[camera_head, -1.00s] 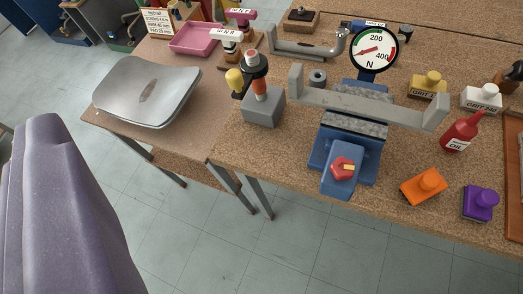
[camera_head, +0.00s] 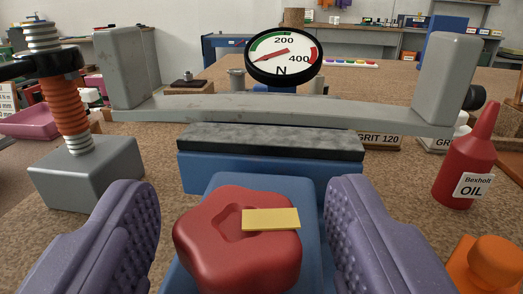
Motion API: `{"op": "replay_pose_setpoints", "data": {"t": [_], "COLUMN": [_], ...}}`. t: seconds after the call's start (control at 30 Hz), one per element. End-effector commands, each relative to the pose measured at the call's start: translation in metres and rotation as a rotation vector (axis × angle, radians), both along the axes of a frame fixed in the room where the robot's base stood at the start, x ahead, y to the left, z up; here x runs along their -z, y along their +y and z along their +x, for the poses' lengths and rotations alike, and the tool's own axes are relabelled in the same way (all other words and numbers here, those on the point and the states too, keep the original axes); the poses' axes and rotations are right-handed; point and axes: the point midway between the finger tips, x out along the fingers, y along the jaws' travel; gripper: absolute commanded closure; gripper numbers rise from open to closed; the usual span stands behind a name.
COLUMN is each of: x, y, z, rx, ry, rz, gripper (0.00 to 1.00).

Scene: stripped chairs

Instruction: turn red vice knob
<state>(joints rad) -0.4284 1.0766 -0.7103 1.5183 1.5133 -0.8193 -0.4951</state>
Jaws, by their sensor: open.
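The red vice knob (camera_head: 235,245) is a rounded, lobed knob with a yellow bar (camera_head: 270,219) on its face. It sits at the front of the blue vice (camera_head: 265,182), close to me at bottom centre. My gripper (camera_head: 240,230) is open, with one purple ribbed finger on each side of the knob. Gaps show between both fingers and the knob, so they look apart from it. The vice's grey jaw (camera_head: 270,142) lies behind the knob, with a long grey bracket (camera_head: 275,110) with upright ends above it. The knob's lower edge is cut off.
A grey block with an orange spring post (camera_head: 85,172) stands at left. A red oil bottle (camera_head: 466,165) and an orange knobbed block (camera_head: 488,264) stand at right, near my right finger. A round gauge (camera_head: 284,56) reading N stands behind the bracket.

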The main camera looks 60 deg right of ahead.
Motion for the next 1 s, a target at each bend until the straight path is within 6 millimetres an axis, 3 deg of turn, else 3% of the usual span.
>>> {"op": "replay_pose_setpoints", "data": {"t": [0.13, 0.4, 0.6, 0.63, 1.0], "x": [0.0007, -0.0006, -0.0005, -0.0005, 0.0020], "y": [-0.0104, -0.0116, -0.0115, -0.0114, -0.0115], "z": [0.0062, 0.0073, 0.0073, 0.0073, 0.0066], "rx": [-0.001, -0.002, -0.002, -0.002, -0.069], "ry": [0.000, 0.000, 0.000, 0.001, 0.001], "rz": [0.001, 0.001, 0.001, 0.002, 0.003], "gripper": [0.36, 0.38, 0.84, 0.87, 0.87]}}
